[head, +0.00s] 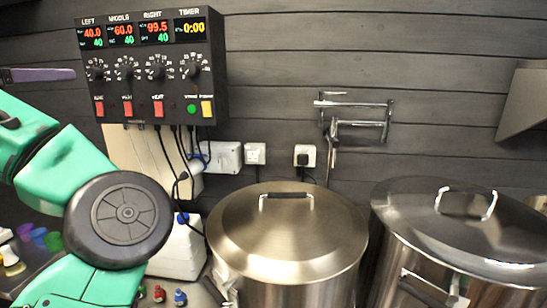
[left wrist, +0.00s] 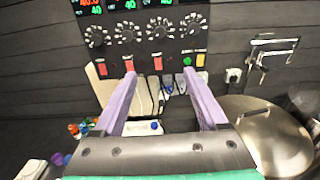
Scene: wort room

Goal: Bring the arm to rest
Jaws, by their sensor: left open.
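My left gripper (left wrist: 158,78) shows in the left wrist view as two purple fingers spread wide apart, with nothing between them. They point towards the lower edge of the black control panel (left wrist: 150,30). In the head view a purple finger of the left gripper (head: 42,75) shows at the left edge, left of the control panel (head: 155,68) and apart from it. My green left arm bends through the lower left of that view. The rest of the gripper is cut off by the frame edge. My right gripper is in neither view.
Two lidded steel pots, a middle one (head: 287,235) and a right one (head: 465,225), stand below the wall. A pot filler tap (head: 355,118) is on the wall. A white container (head: 178,252) and small coloured items (head: 40,237) sit behind my arm. Cables hang below the panel.

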